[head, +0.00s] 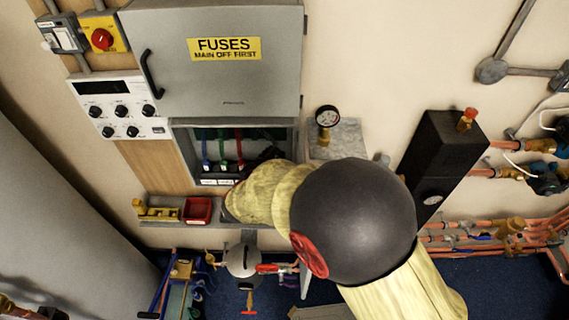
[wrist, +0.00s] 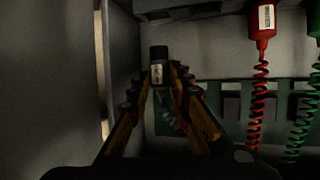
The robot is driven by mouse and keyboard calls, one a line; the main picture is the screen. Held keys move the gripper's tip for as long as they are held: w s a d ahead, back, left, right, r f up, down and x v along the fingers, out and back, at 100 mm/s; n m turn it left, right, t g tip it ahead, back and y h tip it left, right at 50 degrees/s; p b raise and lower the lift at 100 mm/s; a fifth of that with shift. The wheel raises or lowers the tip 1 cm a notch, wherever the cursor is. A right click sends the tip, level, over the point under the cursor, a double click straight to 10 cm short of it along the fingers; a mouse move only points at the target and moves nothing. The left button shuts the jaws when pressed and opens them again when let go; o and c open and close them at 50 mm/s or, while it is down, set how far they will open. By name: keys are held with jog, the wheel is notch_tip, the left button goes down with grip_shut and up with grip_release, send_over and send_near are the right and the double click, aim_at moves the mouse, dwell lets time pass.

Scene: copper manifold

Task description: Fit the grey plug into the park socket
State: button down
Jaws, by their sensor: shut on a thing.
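The grey plug (wrist: 159,53), dark in the shade and with a pale label, stands upright between the fingertips of my gripper (wrist: 160,82) in the wrist view. My gripper is shut on it. They are inside the fuse cabinet, close to its side wall (wrist: 50,80). In the head view my yellow-sleeved arm reaches into the cabinet's lower opening (head: 205,132) and hides the plug and most of the gripper. I cannot pick out the park socket for certain. A dark rail (wrist: 180,10) runs above the plug, and its underside is too dim to read.
A red plug (wrist: 262,22) and a green plug (wrist: 315,22) with coiled cords hang right of my gripper. The cabinet door (head: 218,75), marked FUSES, is above the opening. A shelf below holds a red bin (head: 198,211). A black box (head: 440,165) stands right of my arm.

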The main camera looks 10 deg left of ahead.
jog(key=shift+f+b, duration=1.55)
jog(key=shift+b, duration=0.2)
jog(key=shift+r, duration=0.15)
jog(key=shift+p, duration=0.75)
jog(key=shift+f+b, duration=0.5)
jog(key=shift+f, duration=0.7)
jog(key=c, duration=1.7)
grip_release()
jog(key=shift+o, duration=0.7)
